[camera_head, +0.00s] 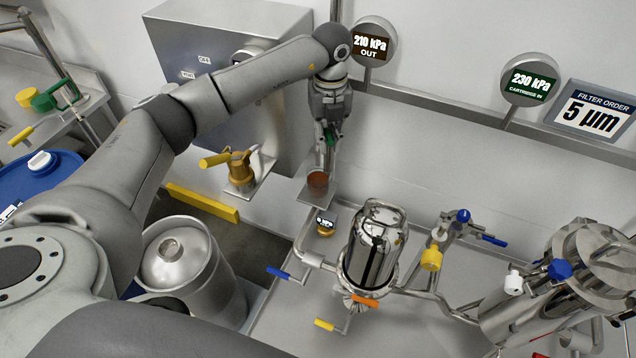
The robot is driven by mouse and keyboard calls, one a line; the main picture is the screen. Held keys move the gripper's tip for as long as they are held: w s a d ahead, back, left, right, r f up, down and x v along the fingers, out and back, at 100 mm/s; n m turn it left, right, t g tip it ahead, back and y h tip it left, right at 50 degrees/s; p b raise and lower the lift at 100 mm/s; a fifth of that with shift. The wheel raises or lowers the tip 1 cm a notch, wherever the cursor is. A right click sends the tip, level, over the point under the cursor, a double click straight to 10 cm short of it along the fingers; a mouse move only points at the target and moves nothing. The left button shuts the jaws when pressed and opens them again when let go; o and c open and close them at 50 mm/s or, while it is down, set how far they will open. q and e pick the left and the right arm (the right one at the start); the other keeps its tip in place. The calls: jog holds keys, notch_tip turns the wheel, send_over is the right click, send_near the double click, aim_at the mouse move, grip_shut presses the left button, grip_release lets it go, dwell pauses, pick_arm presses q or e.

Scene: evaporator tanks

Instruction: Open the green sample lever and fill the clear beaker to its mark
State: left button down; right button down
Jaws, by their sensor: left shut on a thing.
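My left gripper (329,133) reaches down at the wall, right of the big grey box. Its jaws are shut on the green sample lever (333,138), of which only a small green part shows between and beside the fingers. Just below the gripper, the clear beaker (317,181) stands upright on a small metal shelf (308,197). Reddish-brown liquid shows in it. Its mark and the exact level are too small to read. The outlet above the beaker is mostly hidden by the gripper. My right gripper is not in view.
A brass valve with a yellow handle (216,159) sits left of the beaker. A shiny filter housing (372,250) stands in front on the right, with blue and yellow valve levers around it. A steel keg (188,270) and a blue drum (40,180) stand at left.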

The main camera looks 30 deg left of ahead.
pick_arm(q)
jog(key=shift+w+d+n, duration=0.1)
jog(key=shift+w+n, duration=0.05)
jog(key=shift+n, duration=0.25)
jog(key=a+m, duration=0.1)
jog(key=m, duration=0.1)
jog(key=s+a+m+b, duration=0.1)
jog(key=m, duration=0.2)
jog(key=a+m, duration=0.1)
jog(key=m, duration=0.1)
jog(key=shift+s+m, duration=0.15)
jog(key=shift+m, duration=0.25)
jog(key=c, duration=1.3)
grip_release()
jog(key=shift+c, duration=0.2)
